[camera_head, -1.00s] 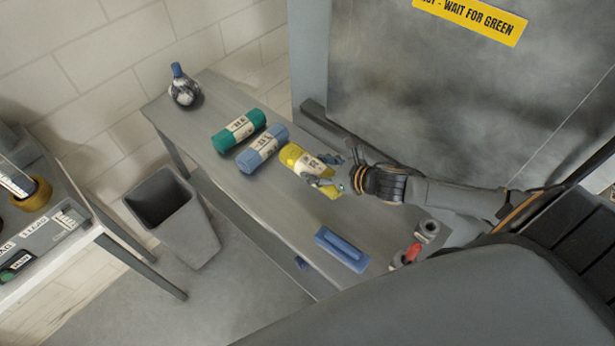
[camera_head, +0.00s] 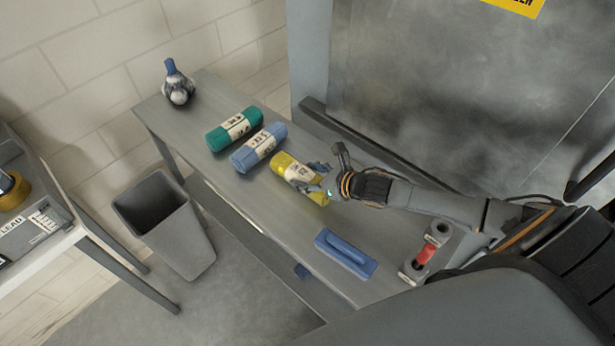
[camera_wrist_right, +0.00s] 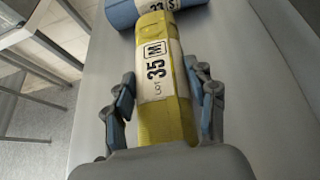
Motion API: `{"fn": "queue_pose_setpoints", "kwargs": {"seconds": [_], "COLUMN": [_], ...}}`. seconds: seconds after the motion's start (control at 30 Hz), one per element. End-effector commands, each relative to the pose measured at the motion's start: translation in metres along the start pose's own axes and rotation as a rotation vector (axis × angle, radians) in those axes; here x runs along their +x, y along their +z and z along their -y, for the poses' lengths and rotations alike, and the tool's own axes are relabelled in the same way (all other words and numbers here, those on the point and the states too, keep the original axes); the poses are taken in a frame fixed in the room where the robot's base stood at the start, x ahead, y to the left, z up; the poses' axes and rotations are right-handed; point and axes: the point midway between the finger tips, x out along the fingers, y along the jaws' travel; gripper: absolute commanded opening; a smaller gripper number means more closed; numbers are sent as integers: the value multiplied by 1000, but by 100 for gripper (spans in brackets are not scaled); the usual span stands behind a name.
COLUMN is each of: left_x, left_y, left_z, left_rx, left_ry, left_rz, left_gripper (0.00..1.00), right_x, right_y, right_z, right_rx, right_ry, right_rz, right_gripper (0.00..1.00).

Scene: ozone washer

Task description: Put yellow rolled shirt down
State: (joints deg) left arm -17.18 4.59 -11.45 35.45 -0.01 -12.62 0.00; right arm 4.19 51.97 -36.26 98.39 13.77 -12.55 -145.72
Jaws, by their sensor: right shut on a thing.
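My right gripper (camera_head: 318,181) is shut on the near end of the yellow roll. Its fingers lie on either side of the roll in the wrist view (camera_wrist_right: 166,103). My left gripper is not in view.
A green roll (camera_head: 234,129) lies beyond the blue one. A round flask-like object (camera_head: 178,88) stands at the far end. A blue block with a handle (camera_head: 345,253) and a holder with a red item (camera_head: 425,255) sit nearer. A grey bin (camera_head: 170,222) stands left.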

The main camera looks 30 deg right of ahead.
Motion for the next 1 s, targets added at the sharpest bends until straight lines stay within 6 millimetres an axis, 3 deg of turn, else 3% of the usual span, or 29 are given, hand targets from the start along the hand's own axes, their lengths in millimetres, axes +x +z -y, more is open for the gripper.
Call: {"fn": "queue_pose_setpoints", "kwargs": {"seconds": [0.17,0.2,0.3,0.73,1.0], "left_x": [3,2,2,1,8], "left_y": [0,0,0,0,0], "left_z": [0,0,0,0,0], "left_rx": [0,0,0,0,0], "left_ry": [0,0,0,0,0], "left_rz": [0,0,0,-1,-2], "left_gripper": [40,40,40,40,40], "right_x": [2,2,1,-4,-47], "right_y": [-3,-3,-3,-2,-4], "right_z": [0,0,0,0,0], "right_rx": [-1,-1,-1,0,-1], "right_ry": [0,0,0,0,0], "right_rz": [1,0,-1,-2,-5], "right_gripper": [18,62,79,79,79]}}
